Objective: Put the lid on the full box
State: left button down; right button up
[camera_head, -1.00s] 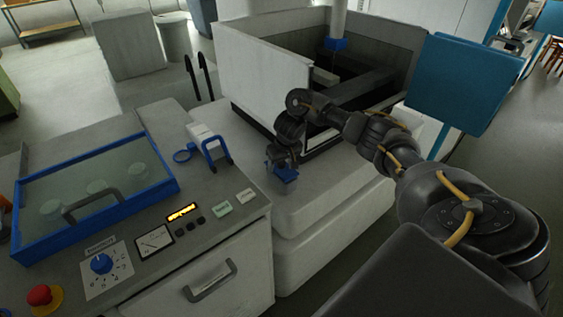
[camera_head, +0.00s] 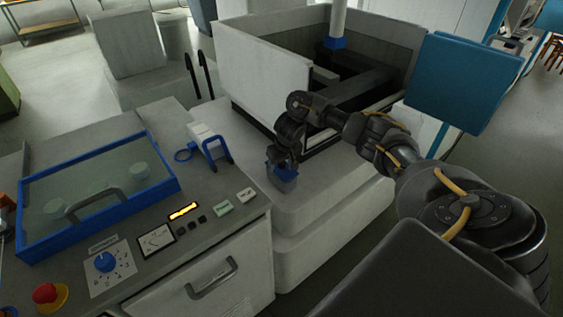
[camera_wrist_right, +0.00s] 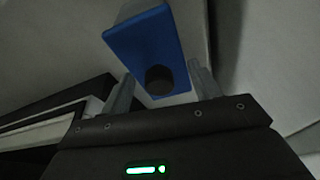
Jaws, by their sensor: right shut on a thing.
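My right gripper (camera_head: 283,158) points down over the pale machine ledge. It is shut on a blue lid (camera_head: 275,169) with a round black knob. In the right wrist view the lid (camera_wrist_right: 140,45) lies in front of the fingers, its knob between them. A small grey box body (camera_head: 286,184) shows directly under the lid in the head view. Whether the lid sits fully on it cannot be told, and the contents of the box are hidden. My left gripper is not in view.
The white machine tank (camera_head: 262,65) stands right behind my right gripper. A blue-framed glass cover (camera_head: 110,183) and control knobs are on the console at left. A white block with a blue loop (camera_head: 215,147) stands near the ledge. The ledge front (camera_head: 325,190) is clear.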

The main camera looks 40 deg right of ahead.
jog(key=shift+f, duration=0.5)
dwell(0.4)
jog(key=o, duration=1.1)
jog(key=shift+c, duration=0.2)
jog(key=p+v, duration=0.4)
jog(key=v, duration=0.7)
jog(key=shift+p, duration=0.3)
jog(key=shift+d+f, duration=0.1)
